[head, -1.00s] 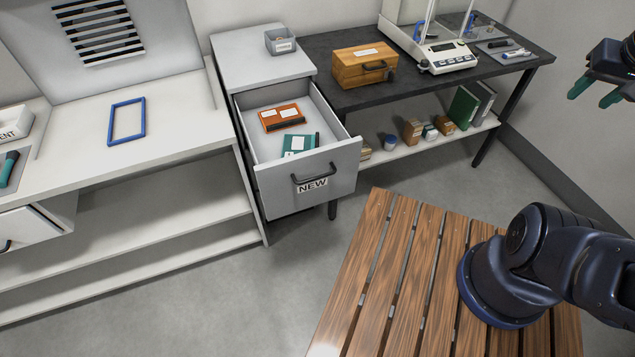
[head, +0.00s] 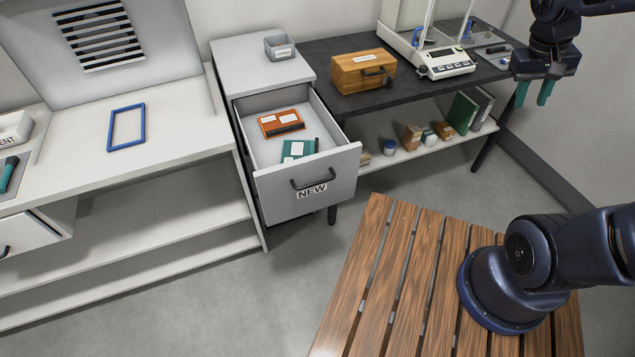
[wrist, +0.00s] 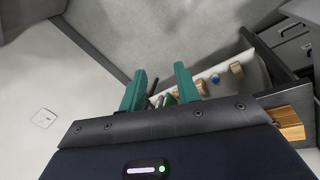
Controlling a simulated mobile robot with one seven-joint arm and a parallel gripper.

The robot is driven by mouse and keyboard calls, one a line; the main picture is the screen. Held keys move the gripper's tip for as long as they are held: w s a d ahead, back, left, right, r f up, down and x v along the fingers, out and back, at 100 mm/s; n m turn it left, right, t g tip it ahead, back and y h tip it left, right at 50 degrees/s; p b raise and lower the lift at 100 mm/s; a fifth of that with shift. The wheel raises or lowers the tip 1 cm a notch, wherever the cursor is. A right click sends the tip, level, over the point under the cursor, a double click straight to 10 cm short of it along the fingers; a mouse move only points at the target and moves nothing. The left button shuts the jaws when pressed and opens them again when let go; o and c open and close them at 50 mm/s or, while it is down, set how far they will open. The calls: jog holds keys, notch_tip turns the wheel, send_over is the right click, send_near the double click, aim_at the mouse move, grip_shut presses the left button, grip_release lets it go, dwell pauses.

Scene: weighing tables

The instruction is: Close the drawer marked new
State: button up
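The drawer marked NEW (head: 325,176) is pulled out of the white cabinet (head: 262,58) in the head view. Its front carries a dark bar handle (head: 314,183) with the NEW label below. Inside lie an orange notebook (head: 281,122) and a green one (head: 299,149) with a dark pen-like item beside it. My gripper (head: 534,94) is at the upper right, above the floor in front of the dark table, well apart from the drawer. Its green fingers are spread and nothing is between them. In the wrist view my gripper (wrist: 160,88) also shows open fingers.
The dark table (head: 420,89) at right holds a wooden box (head: 362,72) and a balance (head: 444,63). A lower shelf (head: 410,153) holds several small boxes and binders. A white bench (head: 175,125) stands left with a blue frame (head: 126,125).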

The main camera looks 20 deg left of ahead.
jog(key=a+f+n+t+h, duration=0.1)
jog(key=a+f+n+h, duration=0.1)
jog(key=a+f, duration=0.35)
jog(key=a+f+n+t+h, duration=0.1)
jog(key=a+f+n+h, duration=0.15)
jog(key=a, duration=0.65)
jog(key=n+t+y, duration=0.7)
jog(key=n+t, duration=0.5)
jog(key=t, duration=0.1)
send_near(317, 182)
jog(key=w, duration=0.3)
jog(key=w+f, duration=0.1)
jog(key=w, duration=0.2)
jog(key=w+f, duration=0.1)
jog(key=w, duration=0.3)
jog(key=shift+w, duration=0.1)
jog(key=shift+c, duration=0.4)
grip_shut()
